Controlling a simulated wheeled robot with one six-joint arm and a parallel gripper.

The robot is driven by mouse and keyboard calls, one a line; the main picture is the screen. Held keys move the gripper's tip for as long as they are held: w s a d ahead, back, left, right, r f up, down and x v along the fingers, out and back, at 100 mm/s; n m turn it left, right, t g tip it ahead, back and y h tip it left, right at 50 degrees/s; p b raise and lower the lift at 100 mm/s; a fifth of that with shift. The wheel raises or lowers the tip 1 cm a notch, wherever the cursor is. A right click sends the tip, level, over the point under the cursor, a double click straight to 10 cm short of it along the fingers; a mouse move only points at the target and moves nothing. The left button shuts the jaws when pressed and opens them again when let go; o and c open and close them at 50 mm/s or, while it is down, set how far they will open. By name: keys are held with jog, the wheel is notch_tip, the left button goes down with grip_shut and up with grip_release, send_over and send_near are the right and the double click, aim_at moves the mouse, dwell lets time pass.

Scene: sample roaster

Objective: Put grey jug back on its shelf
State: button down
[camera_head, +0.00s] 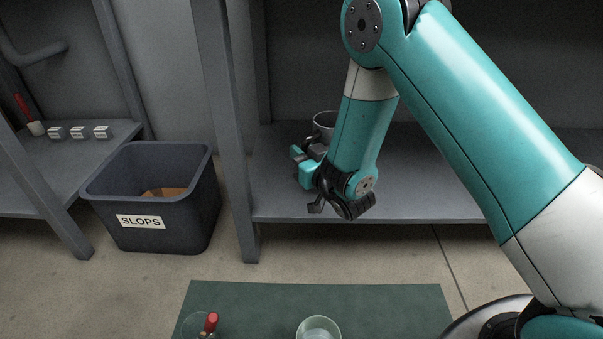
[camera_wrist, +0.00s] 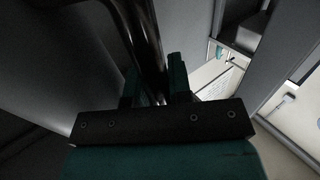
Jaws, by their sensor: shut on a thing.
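The grey jug (camera_head: 324,122) shows in the head view behind my wrist, over the shelf board (camera_head: 280,190). Only its rim and upper part show; my arm hides the rest. My gripper (camera_head: 316,147) is at the jug's near side, shut on it. In the wrist view a dark curved bar, apparently the jug's handle (camera_wrist: 147,40), runs between the two fingers (camera_wrist: 155,84). I cannot tell whether the jug's base touches the board.
Grey shelf posts (camera_head: 228,130) stand left of my arm. A dark SLOPS bin (camera_head: 190,215) stands on the floor. A side shelf holds several small white-labelled blocks (camera_head: 78,132). A green mat (camera_head: 260,300) in front bears a glass (camera_head: 318,328) and a red-topped item (camera_head: 211,322).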

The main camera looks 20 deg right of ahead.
jog(key=shift+f+b, duration=1.2)
jog(key=shift+f, duration=0.7)
jog(key=shift+f, duration=0.15)
jog(key=c, duration=1)
grip_release()
jog(key=shift+c, duration=0.2)
